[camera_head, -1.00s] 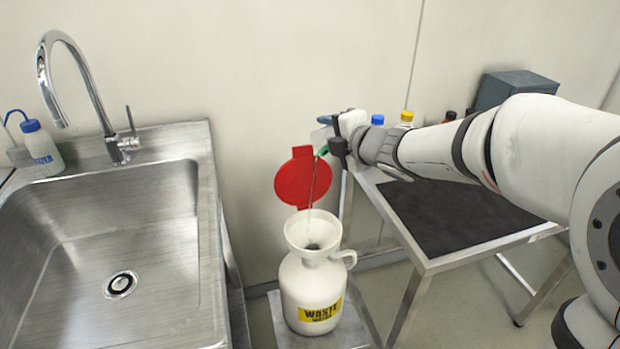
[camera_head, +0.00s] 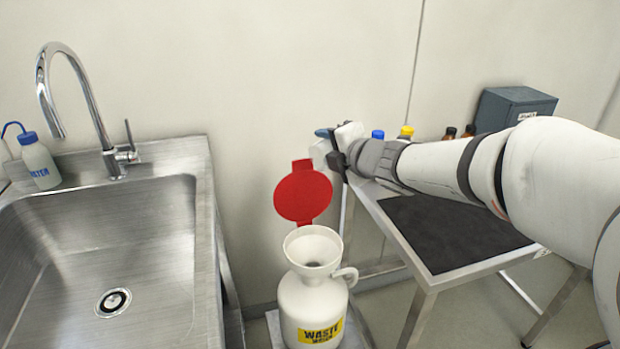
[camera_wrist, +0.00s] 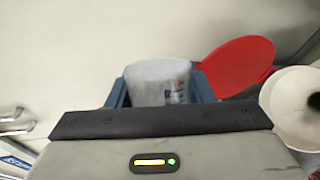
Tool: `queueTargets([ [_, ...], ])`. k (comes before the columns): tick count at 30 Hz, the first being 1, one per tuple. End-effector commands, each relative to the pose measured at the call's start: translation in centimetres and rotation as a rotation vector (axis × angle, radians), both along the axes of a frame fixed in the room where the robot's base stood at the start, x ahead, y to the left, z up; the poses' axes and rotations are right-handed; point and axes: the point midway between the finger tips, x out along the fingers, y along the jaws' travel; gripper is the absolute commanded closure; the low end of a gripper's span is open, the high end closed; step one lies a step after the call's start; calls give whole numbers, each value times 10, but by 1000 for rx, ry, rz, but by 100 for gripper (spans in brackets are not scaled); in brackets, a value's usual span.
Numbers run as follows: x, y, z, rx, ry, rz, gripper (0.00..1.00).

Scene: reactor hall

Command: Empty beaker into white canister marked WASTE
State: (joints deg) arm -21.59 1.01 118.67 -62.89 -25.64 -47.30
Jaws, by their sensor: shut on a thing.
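The white canister (camera_head: 308,298) with a yellow WASTE label stands low between sink and table, a white funnel-shaped mouth (camera_head: 313,243) on top. Its round red lid (camera_head: 302,195) stands open behind the mouth. My gripper (camera_head: 333,143) is above and slightly right of the lid. In the wrist view, blue fingers are shut on a cloudy beaker (camera_wrist: 157,84) with printed marks. The funnel mouth (camera_wrist: 293,108) and red lid (camera_wrist: 236,66) show right of the beaker there. No liquid stream is visible now. The beaker's contents cannot be made out.
A steel sink (camera_head: 120,240) with a tap (camera_head: 85,95) and a water wash bottle (camera_head: 38,160) is at left. A table with a black mat (camera_head: 450,225) is at right, holding capped bottles (camera_head: 406,132) and a grey-blue box (camera_head: 512,105) behind my arm.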

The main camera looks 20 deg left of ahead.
Motion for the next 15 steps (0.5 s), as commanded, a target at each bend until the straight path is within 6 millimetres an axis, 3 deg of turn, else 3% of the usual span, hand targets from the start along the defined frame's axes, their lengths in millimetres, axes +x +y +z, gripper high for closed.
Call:
queueTargets([
  [1, 3, -2, 12, 25, 50, -2, 77],
  [6, 5, -3, 0, 109, 185, 1, 77],
  [15, 5, -2, -9, 138, 223, 2, 77],
])
